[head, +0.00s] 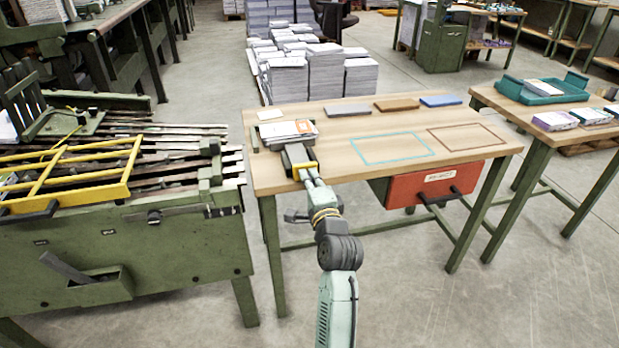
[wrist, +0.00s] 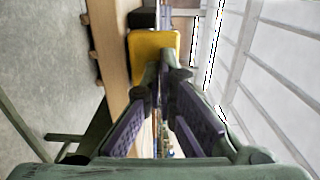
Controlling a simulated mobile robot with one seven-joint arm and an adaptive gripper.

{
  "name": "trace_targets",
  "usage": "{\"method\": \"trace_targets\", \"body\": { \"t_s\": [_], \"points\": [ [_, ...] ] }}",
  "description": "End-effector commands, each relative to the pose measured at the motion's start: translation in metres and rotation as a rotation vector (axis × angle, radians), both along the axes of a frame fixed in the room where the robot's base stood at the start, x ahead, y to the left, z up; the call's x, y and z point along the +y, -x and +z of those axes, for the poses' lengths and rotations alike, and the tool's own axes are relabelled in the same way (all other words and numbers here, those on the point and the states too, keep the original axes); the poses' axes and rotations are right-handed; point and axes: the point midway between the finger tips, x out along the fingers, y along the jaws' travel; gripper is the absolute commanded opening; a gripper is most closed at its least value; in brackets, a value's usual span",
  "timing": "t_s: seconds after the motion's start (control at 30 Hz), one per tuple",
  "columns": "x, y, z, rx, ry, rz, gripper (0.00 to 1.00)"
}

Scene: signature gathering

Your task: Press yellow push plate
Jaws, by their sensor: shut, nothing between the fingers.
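The yellow push plate (head: 307,166) is on the near end of a dark grey block (head: 296,153) at the front left edge of the wooden table. In the wrist view, the plate (wrist: 150,48) is a rounded yellow pad just beyond my fingertips. My gripper (head: 311,179) is shut and empty, and points at the plate from the front side. In the wrist view, my gripper's fingertips (wrist: 164,66) come together over the plate's lower right part. I cannot tell whether they touch it.
The wooden table (head: 350,178) carries a stack of papers (head: 287,131) behind the block, with a blue outline (head: 391,148) to the right. A red bin (head: 435,184) hangs under the front edge. A green machine with a yellow frame (head: 132,160) stands close on the left.

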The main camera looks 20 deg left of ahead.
Motion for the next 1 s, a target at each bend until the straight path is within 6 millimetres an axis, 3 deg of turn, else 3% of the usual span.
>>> {"method": "trace_targets", "body": {
  "t_s": [0.13, 0.43, 1.0],
  "points": [
    [0.001, -0.002, 0.001, 0.000, 0.000, 0.000, 0.00],
    [0.022, -0.033, 0.001, 0.000, 0.000, 0.000, 0.00],
    [0.022, -0.035, 0.003, -0.004, -0.001, -0.001, 0.00]
  ]
}}
